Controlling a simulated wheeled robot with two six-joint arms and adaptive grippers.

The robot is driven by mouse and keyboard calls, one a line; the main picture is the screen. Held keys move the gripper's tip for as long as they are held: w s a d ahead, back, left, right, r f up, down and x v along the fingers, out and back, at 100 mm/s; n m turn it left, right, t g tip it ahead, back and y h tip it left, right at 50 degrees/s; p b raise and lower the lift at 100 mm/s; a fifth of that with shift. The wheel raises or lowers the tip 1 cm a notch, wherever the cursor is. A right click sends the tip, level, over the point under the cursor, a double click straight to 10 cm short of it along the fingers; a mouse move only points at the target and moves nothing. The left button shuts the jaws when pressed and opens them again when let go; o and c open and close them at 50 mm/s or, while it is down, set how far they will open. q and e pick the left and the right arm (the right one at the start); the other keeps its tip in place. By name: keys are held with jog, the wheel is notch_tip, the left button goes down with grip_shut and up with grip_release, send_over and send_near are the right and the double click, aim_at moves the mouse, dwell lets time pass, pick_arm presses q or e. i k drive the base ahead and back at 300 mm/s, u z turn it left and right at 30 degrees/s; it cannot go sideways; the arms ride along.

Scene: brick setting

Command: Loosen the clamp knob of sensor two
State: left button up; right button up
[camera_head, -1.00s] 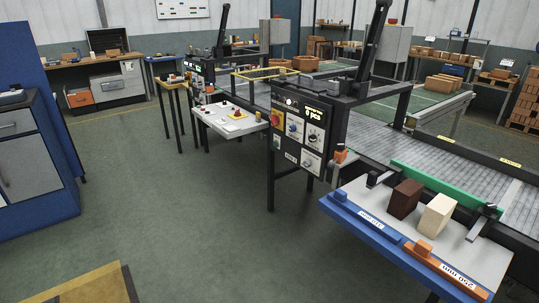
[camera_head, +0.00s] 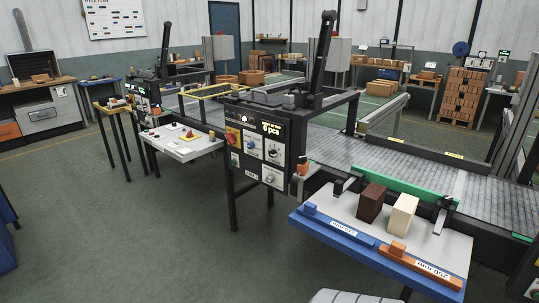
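No sensor can be picked out as sensor two, and no clamp knob is clear at this size. Two dark bracket-like fittings stand on the near work table (camera_head: 330,218), one at the left (camera_head: 345,186) and one at the right (camera_head: 445,206), each by a pale metal bar. A green rail (camera_head: 408,187) runs behind them. A dark brown block (camera_head: 370,203) and a cream block (camera_head: 403,214) stand between the fittings. A control panel (camera_head: 262,150) with a lit display and several dials is left of the table. Neither of my grippers is in view.
A blue bar (camera_head: 340,237) and an orange bar (camera_head: 420,268) line the table's front edge. A grey roller conveyor (camera_head: 400,155) runs behind. A small side table (camera_head: 182,146) stands left of the panel. The green floor (camera_head: 150,235) at front left is clear.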

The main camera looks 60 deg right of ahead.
aim_at(302, 159)
jog(key=z, duration=0.05)
jog(key=i, duration=1.5)
jog(key=z, duration=0.8)
jog(key=i, duration=0.85)
jog(key=z, duration=0.8)
